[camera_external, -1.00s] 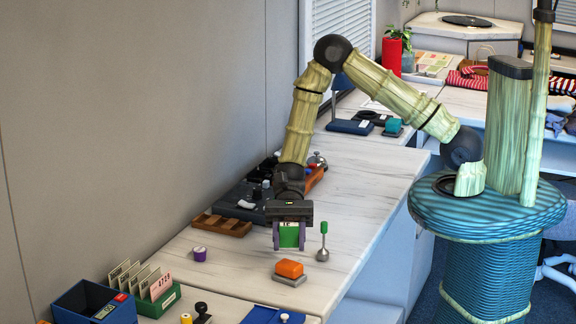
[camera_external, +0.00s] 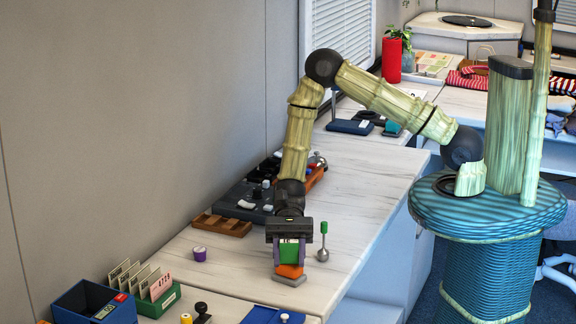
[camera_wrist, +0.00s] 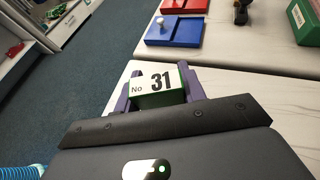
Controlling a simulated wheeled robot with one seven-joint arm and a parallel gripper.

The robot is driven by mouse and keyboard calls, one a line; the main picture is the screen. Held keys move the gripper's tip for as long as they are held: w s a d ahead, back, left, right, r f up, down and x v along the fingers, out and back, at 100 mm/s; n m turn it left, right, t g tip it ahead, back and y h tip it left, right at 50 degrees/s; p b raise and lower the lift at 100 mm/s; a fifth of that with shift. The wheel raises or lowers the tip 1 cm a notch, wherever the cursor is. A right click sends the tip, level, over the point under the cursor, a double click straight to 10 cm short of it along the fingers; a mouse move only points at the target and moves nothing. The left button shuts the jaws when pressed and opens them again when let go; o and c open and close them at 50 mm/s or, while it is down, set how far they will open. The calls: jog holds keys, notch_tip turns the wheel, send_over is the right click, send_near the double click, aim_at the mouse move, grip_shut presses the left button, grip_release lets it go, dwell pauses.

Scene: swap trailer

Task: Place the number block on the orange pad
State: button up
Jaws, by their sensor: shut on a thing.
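The orange pad (camera_external: 290,271) sits on a grey base, directly below the block in the external view. The block hides part of the pad's top. I cannot tell whether the block touches it. The pad does not show in the wrist view.
A silver-based stand with a green handle (camera_external: 323,243) is close on the right. A purple pot (camera_external: 199,254) stands to the left. A wooden tray (camera_external: 222,226) lies behind. A blue tray (camera_external: 272,315), a black stamp (camera_external: 202,312) and a green card box (camera_external: 157,302) are in front.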

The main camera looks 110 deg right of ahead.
jog(key=shift+f, duration=0.2)
jog(key=o, duration=1)
jog(key=shift+c, duration=0.2)
jog(key=shift+r, duration=0.1)
jog(key=shift+r, duration=0.2)
jog(key=v, duration=1.2)
jog(key=shift+f, duration=0.1)
